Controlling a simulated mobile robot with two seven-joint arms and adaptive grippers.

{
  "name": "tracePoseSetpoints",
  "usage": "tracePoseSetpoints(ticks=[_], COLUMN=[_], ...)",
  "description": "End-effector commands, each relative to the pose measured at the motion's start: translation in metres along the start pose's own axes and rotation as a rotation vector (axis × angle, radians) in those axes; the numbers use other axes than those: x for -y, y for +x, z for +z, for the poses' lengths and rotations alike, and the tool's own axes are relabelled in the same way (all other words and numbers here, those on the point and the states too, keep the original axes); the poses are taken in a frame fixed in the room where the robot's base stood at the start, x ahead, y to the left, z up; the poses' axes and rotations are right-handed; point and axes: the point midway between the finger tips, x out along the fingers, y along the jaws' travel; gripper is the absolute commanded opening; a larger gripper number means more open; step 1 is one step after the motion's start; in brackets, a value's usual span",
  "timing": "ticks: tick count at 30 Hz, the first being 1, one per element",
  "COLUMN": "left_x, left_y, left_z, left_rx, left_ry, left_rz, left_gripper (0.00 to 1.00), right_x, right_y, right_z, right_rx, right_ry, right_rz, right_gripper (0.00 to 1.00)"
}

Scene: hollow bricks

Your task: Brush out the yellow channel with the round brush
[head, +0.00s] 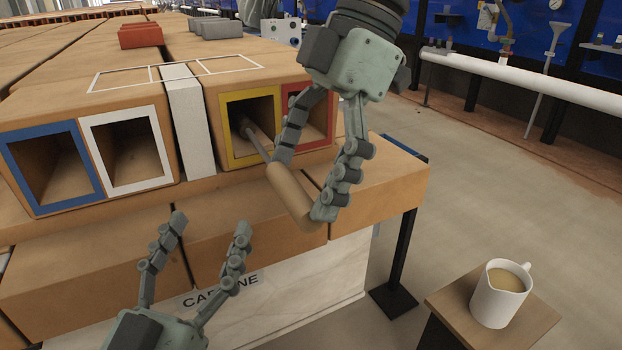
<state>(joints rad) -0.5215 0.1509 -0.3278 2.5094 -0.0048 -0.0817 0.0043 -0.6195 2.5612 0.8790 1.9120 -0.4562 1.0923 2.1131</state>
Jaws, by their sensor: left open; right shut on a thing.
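The yellow channel (224,117) is a square brick opening with a yellow frame, between a white divider and the red-framed channel. My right gripper (303,186) is in front of the yellow and red channels, shut on the tan handle of the round brush (290,198). The brush's thin metal rod (256,140) runs from the handle into the yellow channel. My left gripper (209,229) is open and empty, low in front of the lower bricks, apart from the channels.
Blue-framed (15,178) and white-framed (93,150) channels lie left of the white divider (190,120). Red blocks (140,35) and grey blocks (215,27) lie on top. A jug (500,295) of tan liquid stands on a small wooden stand (452,300) at the lower right.

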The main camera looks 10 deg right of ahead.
Motion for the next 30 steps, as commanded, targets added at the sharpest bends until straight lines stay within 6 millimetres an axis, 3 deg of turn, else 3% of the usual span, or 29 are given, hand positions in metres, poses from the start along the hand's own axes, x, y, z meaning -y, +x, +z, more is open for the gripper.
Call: tracePoseSetpoints(ticks=[13, 23, 30], left_x=[0.0, 0.0, 0.0], left_y=[0.003, 0.003, 0.001], left_z=[-0.009, -0.008, -0.003], left_rx=[0.0, 0.0, 0.0], left_ry=[0.0, 0.0, 0.0], left_rz=[0.0, 0.0, 0.0], left_gripper=[0.66, 0.66, 0.66], right_x=[-0.026, -0.026, -0.012], right_y=[-0.001, 0.0, 0.0], right_z=[-0.002, -0.002, -0.001], right_rx=[-0.001, 0.0, 0.001], right_ry=[0.0, 0.0, -0.002], right_rz=[0.0, 0.001, 0.002], right_gripper=[0.71, 0.71, 0.71])
